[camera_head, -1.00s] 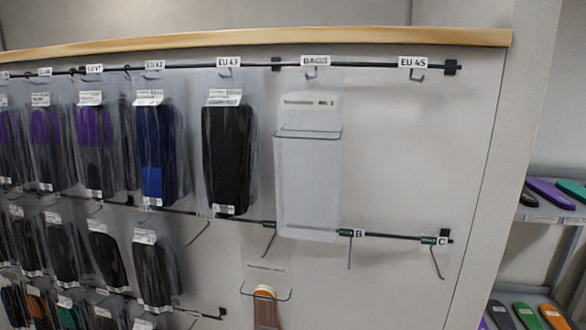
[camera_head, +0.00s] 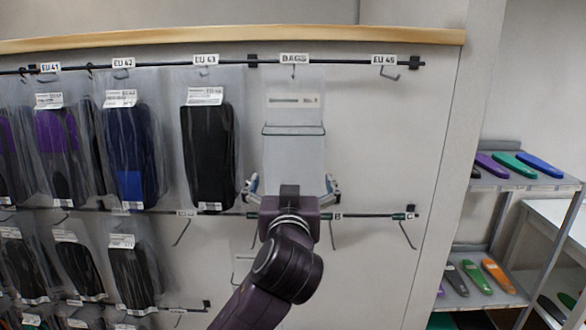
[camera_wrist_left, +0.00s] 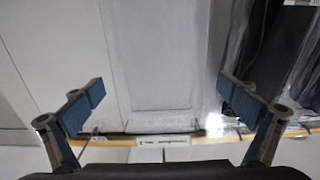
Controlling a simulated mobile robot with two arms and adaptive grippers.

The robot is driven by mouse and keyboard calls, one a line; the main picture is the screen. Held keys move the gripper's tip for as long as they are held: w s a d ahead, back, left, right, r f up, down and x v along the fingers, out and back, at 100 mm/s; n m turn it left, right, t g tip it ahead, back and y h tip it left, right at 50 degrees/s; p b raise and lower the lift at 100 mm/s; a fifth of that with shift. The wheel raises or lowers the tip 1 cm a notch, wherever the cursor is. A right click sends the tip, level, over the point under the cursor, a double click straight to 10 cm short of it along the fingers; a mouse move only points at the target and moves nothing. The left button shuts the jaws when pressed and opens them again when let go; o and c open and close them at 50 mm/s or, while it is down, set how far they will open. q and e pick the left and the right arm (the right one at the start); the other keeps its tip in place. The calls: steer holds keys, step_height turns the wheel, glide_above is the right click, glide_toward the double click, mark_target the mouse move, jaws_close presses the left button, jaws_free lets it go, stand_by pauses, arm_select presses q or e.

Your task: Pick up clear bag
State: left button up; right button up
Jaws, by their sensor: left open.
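The clear bag (camera_head: 294,150) hangs flat and upright from the hook under the BAGS label, with a dark line across its upper part. My left gripper (camera_head: 292,186) is open in front of the bag's lower part, one finger at each side of it. The gripper's body hides the bag's bottom edge. In the left wrist view the pale bag (camera_wrist_left: 150,60) lies between the two spread fingers (camera_wrist_left: 162,92); whether they touch it cannot be told. My right gripper is not in view.
A bagged black insole (camera_head: 208,155) hangs close on the left, with blue and purple ones beyond. The EU 45 hook (camera_head: 390,76) on the right is empty. Lower hooks (camera_head: 407,235) stick out below. A shelf (camera_head: 520,180) with coloured insoles stands far right.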

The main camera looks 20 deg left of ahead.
mark_target(293, 174)
arm_select(q)
steer(key=p+x, duration=0.1)
steer(key=x, duration=0.1)
steer(key=p+x, duration=0.1)
steer(key=x, duration=0.1)
steer(key=shift+w+r+p, duration=0.1)
steer(key=shift+r+p, duration=0.2)
steer(key=shift+r, duration=0.05)
steer(key=shift+w+f, duration=0.2)
steer(key=shift+w, duration=0.25)
steer(key=c, duration=0.7)
steer(key=shift+c, duration=0.6)
steer(key=shift+r, duration=0.1)
